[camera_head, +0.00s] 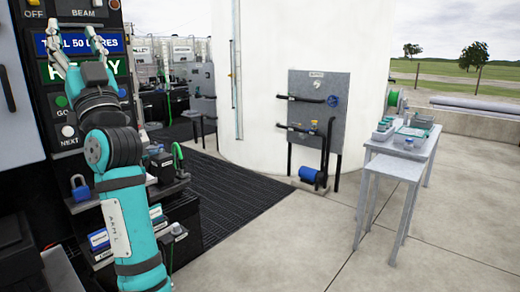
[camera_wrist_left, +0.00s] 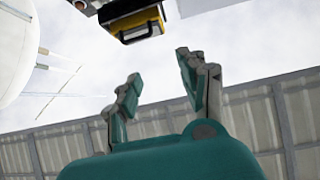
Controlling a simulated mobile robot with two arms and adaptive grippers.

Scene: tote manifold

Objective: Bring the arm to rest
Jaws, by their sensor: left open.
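My left arm (camera_head: 125,205), teal and black, comes up from the bottom left in the head view. My left gripper (camera_head: 78,35) points upward in front of the black control panel (camera_head: 125,112), near its lit signs. Its two fingers are apart with nothing between them. In the left wrist view the open gripper (camera_wrist_left: 155,85) has sky and a corrugated wall behind it. My right gripper is in neither view.
Left of centre are shelves (camera_head: 178,186) with small items and a blue padlock (camera_head: 79,188). A black slatted mat (camera_head: 235,205) lies beside a white tank (camera_head: 265,100) with a grey pipe panel (camera_head: 318,105). A grey table (camera_head: 385,170) stands right. The concrete floor between is clear.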

